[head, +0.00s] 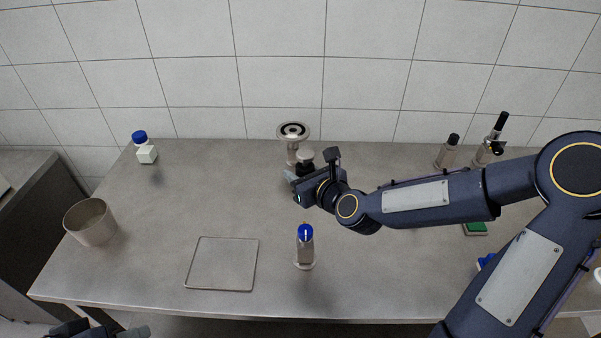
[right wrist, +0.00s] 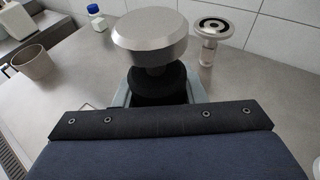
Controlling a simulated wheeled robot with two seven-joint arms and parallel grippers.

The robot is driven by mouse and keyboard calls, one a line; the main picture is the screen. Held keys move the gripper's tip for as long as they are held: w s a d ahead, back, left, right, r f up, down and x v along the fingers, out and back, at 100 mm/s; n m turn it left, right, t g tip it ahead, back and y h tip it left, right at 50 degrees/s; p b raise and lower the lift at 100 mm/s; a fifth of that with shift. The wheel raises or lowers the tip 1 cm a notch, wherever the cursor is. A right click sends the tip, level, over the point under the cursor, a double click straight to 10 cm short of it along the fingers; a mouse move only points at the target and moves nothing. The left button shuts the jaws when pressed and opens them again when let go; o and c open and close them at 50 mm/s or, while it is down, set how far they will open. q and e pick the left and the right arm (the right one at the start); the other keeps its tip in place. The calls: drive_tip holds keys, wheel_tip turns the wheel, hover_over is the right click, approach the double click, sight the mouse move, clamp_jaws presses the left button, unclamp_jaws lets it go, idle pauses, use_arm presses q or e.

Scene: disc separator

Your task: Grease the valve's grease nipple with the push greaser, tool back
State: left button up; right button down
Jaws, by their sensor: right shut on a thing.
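My right gripper (head: 294,186) is shut on a dark tool with a wide grey metal disc on top, apparently the push greaser (right wrist: 152,34). No grease nipple can be made out. Part of my left gripper (head: 100,332) shows at the bottom left edge; its jaws are unclear.
A flanged metal post (head: 293,132) stands behind the gripper. A flat square plate (head: 222,264) lies at front left, with a beige cup (head: 90,222) and blue-capped bottle (head: 146,152) further left. Two black-topped metal pieces (head: 447,154) (head: 486,154) stand back right. The table's left middle is clear.

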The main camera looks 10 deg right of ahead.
drive_tip(key=shift+f+b, duration=2.65)
drive_tip(key=shift+f, duration=0.15)
drive_tip(key=shift+f, duration=0.15)
drive_tip(key=shift+f+b, duration=0.3)
drive_tip(key=shift+b, duration=0.2)
drive_tip(key=shift+f+b, duration=0.3)
drive_tip(key=shift+f+b, duration=0.65)
drive_tip(key=c, duration=0.8)
unclamp_jaws()
drive_tip(key=shift+c, duration=0.2)
